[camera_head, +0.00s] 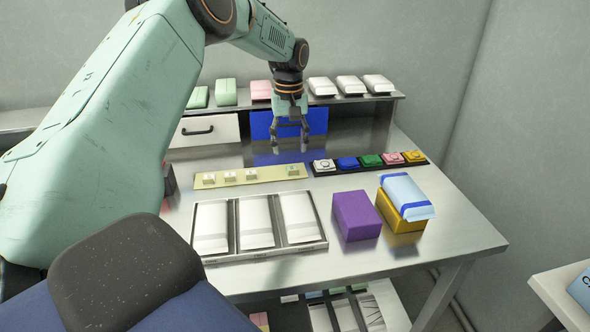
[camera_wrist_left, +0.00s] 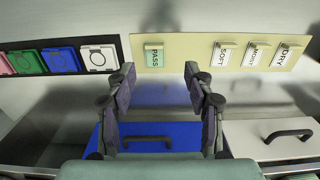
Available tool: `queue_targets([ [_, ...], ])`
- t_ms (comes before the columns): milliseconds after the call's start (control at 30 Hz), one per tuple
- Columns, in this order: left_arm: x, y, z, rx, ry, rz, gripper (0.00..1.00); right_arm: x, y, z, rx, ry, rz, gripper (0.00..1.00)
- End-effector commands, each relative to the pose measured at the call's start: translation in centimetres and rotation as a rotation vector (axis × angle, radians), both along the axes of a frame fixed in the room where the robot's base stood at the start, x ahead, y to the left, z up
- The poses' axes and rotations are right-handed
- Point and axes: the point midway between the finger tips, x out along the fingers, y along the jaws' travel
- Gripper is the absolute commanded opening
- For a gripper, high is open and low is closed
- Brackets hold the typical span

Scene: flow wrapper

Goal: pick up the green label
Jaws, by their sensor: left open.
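A pale green label (camera_wrist_left: 154,56) marked PASS stands at one end of the cream board (camera_wrist_left: 190,61) in the left wrist view. In the head view the small label (camera_head: 293,170) is at the board's right end (camera_head: 265,176). A green square (camera_head: 371,160) also sits in the black strip beside the board; it shows in the left wrist view (camera_wrist_left: 29,62). My left gripper (camera_head: 290,147) is open and empty, pointing down behind the board, apart from the labels. In the left wrist view its fingertips (camera_wrist_left: 159,75) lie either side of the PASS label's line. My right gripper is out of view.
Labels marked SOFT (camera_wrist_left: 223,54), MONI-like and DRY share the board. A blue drawer (camera_head: 262,125) is behind the gripper. A three-part tray (camera_head: 233,226), purple box (camera_head: 356,215) and yellow box (camera_head: 402,223) stand in front. Bare metal lies between.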

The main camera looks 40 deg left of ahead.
Motion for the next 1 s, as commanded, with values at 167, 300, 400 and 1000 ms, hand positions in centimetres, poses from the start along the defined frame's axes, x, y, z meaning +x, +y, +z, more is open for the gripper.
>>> queue_targets([
  [167, -0.1, -0.2, -1.7, 0.000, 0.001, 0.001, 0.53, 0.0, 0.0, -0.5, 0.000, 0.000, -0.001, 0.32],
  [300, 0.1, -0.6, -3.2, 0.000, 0.002, 0.000, 0.53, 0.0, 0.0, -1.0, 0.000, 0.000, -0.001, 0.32],
  [400, 0.4, -0.9, -4.8, 0.000, 0.004, -0.001, 0.53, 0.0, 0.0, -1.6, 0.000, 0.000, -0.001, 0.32],
  [1000, 0.6, -0.6, -6.5, 0.001, -0.001, -0.003, 0.33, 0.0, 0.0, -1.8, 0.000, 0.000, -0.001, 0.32],
])
